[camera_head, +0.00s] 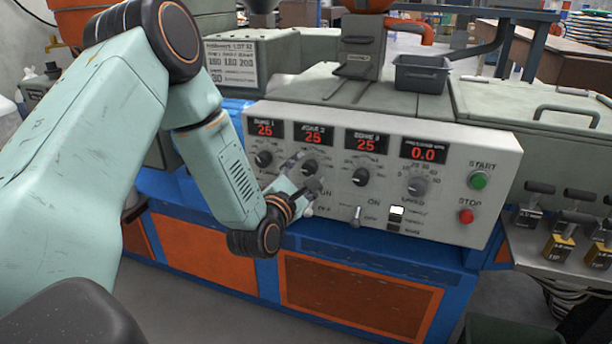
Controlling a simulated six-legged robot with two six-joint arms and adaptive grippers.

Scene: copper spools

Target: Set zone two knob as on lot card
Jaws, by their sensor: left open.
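The grey control panel (455,160) has three zone displays, each reading 25 in red. The zone two display (313,136) is the second from the left. The zone two knob (311,166), dark and round, sits below it and is partly hidden by my left gripper (306,174). That gripper is open, with its fingers at the knob; I cannot tell whether they touch it. The lot card (232,64) stands behind the panel at the upper left; its middle row has three numbers, the last apparently 200, the others too small to read surely. My right gripper is out of view.
The zone one knob (263,159) and zone three knob (361,177) flank the gripper closely. Toggle switches, including one (356,216), lie below. A green start button (479,180) and red stop button (466,216) are at right. A grey bin (421,74) stands behind.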

